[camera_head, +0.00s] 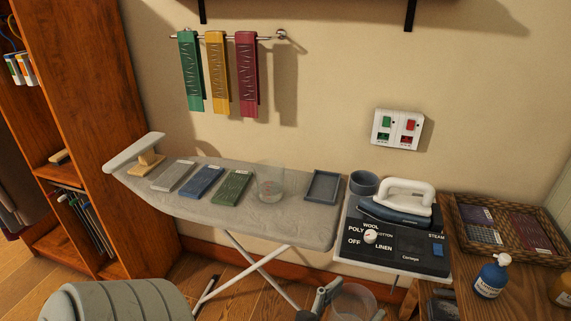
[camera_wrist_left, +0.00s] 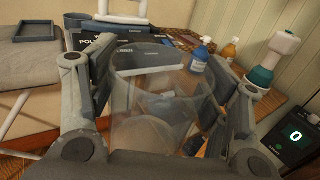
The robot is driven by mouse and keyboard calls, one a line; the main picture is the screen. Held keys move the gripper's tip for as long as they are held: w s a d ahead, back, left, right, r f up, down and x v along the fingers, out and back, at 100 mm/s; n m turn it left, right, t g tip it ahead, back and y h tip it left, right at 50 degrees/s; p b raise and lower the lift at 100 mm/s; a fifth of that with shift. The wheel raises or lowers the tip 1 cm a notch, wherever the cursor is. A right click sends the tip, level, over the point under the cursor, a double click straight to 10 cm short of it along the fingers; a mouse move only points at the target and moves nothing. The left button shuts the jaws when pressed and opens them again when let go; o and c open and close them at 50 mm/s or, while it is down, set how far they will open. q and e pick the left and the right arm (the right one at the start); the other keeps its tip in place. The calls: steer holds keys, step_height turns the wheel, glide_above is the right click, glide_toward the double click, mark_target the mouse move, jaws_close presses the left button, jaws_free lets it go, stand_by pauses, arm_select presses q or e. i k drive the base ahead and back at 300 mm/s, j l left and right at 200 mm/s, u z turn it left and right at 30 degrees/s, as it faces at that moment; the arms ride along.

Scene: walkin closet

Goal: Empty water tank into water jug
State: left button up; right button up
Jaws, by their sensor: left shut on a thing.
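My left gripper (camera_head: 351,303) is at the bottom of the head view, shut around a clear round vessel (camera_head: 353,299). The left wrist view shows this vessel (camera_wrist_left: 150,105) between the two fingers; I cannot tell whether it holds water. I cannot tell by look which is the tank and which the jug. The iron (camera_head: 400,205) rests on a dark station with a dial (camera_head: 390,243), right of the board. A grey cup (camera_head: 363,183) stands behind it. My right gripper is not in view.
A grey tray (camera_head: 322,187) and folded cloths (camera_head: 203,181) lie on the board. A wicker tray (camera_head: 455,222), blue bottle (camera_head: 491,277) and orange bottle (camera_head: 562,290) are at right. A wooden wardrobe (camera_head: 90,120) stands left.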

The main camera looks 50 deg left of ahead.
mark_target(269, 173)
steer(key=k+j, duration=0.1)
steer(key=j, duration=0.4)
steer(key=k+j, duration=0.1)
steer(key=j, duration=0.35)
steer(key=k+j, duration=0.1)
steer(key=j, duration=0.4)
steer(key=k+j, duration=0.1)
steer(key=j, duration=0.35)
steer(key=k+j, duration=0.1)
steer(key=j, duration=0.4)
steer(key=k+j+z, duration=0.1)
steer(key=j, duration=0.35)
steer(key=i+l, duration=0.25)
steer(key=i, duration=0.25)
